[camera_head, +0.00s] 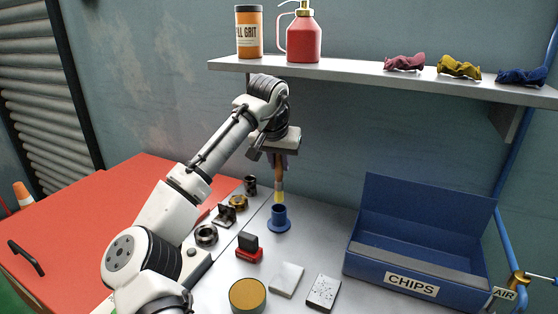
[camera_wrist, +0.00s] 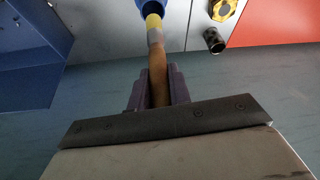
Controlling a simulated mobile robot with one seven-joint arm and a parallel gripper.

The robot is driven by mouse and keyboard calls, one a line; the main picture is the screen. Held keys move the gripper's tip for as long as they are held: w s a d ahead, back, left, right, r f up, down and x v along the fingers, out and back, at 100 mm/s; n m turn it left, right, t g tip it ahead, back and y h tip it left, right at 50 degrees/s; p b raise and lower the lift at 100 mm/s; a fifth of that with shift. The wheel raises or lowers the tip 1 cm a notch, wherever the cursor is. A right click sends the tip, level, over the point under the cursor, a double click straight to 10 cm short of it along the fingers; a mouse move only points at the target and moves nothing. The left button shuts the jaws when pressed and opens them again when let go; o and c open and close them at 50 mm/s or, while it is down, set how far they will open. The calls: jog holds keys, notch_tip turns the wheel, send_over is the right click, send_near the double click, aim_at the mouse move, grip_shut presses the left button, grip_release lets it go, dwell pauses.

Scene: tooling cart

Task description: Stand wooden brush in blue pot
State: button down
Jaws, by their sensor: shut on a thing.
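The wooden brush has a brown handle (camera_head: 278,174) with a pale metal band and yellow bristles at its lower end. My gripper (camera_head: 279,157) is shut on the handle and holds the brush about upright, bristles down. The blue pot (camera_head: 279,220) stands on the grey cart top just below the brush. In the wrist view the brush (camera_wrist: 157,60) runs between the fingers of my gripper (camera_wrist: 158,88), and its yellow tip overlaps the rim of the blue pot (camera_wrist: 150,5). I cannot tell whether the tip is inside the pot or just above it.
A blue CHIPS bin (camera_head: 418,270) stands to the right. A red-and-black block (camera_head: 249,247), a round tin (camera_head: 248,295) and two flat plates lie in front of the pot. Several small metal parts stand to its left. A shelf (camera_head: 370,78) with a can and bottle hangs above.

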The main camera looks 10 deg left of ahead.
aim_at(278, 175)
jog(key=shift+f+b, duration=1.35)
jog(key=shift+f, duration=1.7)
jog(key=c, duration=1.2)
grip_release()
jog(key=b+v, duration=0.1)
jog(key=v, duration=1.3)
jog(key=shift+f, duration=0.15)
